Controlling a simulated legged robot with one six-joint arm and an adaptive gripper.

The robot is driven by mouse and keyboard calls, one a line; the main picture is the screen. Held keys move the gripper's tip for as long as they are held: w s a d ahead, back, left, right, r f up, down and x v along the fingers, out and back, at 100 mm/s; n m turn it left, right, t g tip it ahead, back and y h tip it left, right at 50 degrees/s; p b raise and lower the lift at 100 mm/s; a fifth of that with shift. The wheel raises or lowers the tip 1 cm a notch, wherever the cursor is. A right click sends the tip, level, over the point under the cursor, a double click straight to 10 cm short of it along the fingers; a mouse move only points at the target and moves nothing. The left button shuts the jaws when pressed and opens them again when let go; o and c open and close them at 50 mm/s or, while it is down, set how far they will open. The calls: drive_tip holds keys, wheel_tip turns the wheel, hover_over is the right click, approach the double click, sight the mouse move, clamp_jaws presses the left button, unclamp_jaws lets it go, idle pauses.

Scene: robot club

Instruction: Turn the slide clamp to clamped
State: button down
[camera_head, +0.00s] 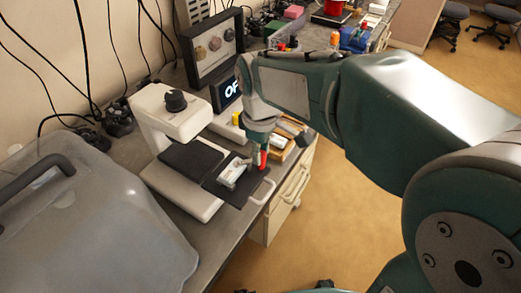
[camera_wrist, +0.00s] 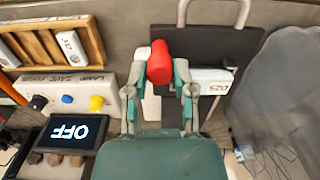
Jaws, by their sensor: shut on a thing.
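The slide clamp shows as a red handle (camera_head: 263,160) at the right edge of the black stage (camera_head: 236,192) of a white microscope-like device. In the wrist view the red handle (camera_wrist: 160,62) stands between the fingertips of my gripper (camera_wrist: 160,78), which is shut on it. My gripper (camera_head: 260,153) comes down on the handle from above in the head view. A white slide (camera_wrist: 208,80) marked "D25" lies on the stage beside the right finger, partly covered by it. The clamp's lower part is mostly hidden by my fingers.
A screen (camera_wrist: 70,130) reads "OFF", with blue and yellow knobs beside it. A wooden slide tray (camera_wrist: 52,45) is close on the left in the wrist view. A grey case (camera_head: 90,215) fills the near left of the bench. Open floor (camera_head: 345,215) lies right of the bench.

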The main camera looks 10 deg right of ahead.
drive_tip(key=shift+s+f+n, duration=0.1)
drive_tip(key=shift+f+n, duration=0.1)
drive_tip(key=shift+n, duration=0.1)
drive_tip(key=shift+c, duration=2.2)
unclamp_jaws()
drive_tip(key=shift+r, duration=0.15)
drive_tip(key=shift+r, duration=0.2)
wheel_tip(320, 180, up, 11)
drive_tip(key=shift+r, duration=0.2)
drive_tip(key=shift+a, duration=0.1)
